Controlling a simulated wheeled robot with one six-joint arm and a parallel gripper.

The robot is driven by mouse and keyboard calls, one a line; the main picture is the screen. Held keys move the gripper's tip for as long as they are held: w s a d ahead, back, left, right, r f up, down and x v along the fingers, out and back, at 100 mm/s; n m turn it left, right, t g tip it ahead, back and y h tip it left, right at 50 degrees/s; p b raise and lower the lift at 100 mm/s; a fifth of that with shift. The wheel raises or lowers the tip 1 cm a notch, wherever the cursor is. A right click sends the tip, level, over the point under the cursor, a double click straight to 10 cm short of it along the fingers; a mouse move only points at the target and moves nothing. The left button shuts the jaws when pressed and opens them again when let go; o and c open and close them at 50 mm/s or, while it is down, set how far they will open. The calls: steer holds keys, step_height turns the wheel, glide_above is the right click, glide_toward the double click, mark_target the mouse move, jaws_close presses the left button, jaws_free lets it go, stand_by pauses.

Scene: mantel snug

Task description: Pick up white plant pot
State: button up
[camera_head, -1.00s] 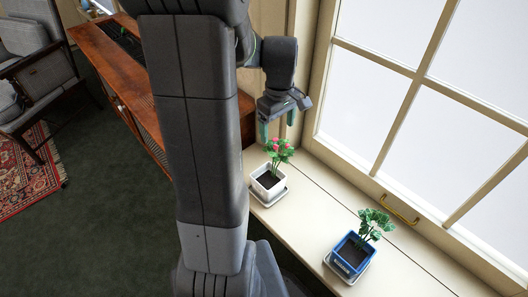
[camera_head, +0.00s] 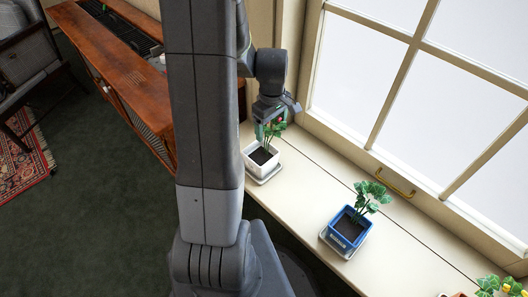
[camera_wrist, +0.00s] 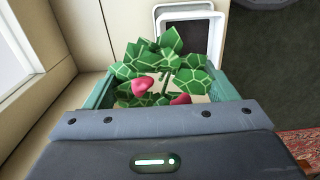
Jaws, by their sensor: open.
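The white plant pot (camera_head: 262,160) stands on a pale saucer (camera_head: 268,176) on the window sill, with dark soil and a leafy plant (camera_head: 274,134) bearing red-pink blooms. In the wrist view the pot (camera_wrist: 217,38) shows at the top, past the leaves (camera_wrist: 165,68). My gripper (camera_head: 267,128) is above the pot, at the height of the plant. Its green fingers (camera_wrist: 168,92) are apart on either side of the foliage in the wrist view, with nothing clamped. The leaves hide part of the pot's near side there.
A blue pot (camera_head: 346,233) with a green plant stands further along the sill (camera_head: 300,190). More plants (camera_head: 487,286) are at the lower right. The window (camera_head: 400,80) is close on the right. A wooden cabinet (camera_head: 120,55) stands at the left.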

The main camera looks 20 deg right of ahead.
step_height(320, 180, down, 2)
steer(key=shift+f, duration=0.1)
jaws_close()
steer(key=shift+r, duration=0.2)
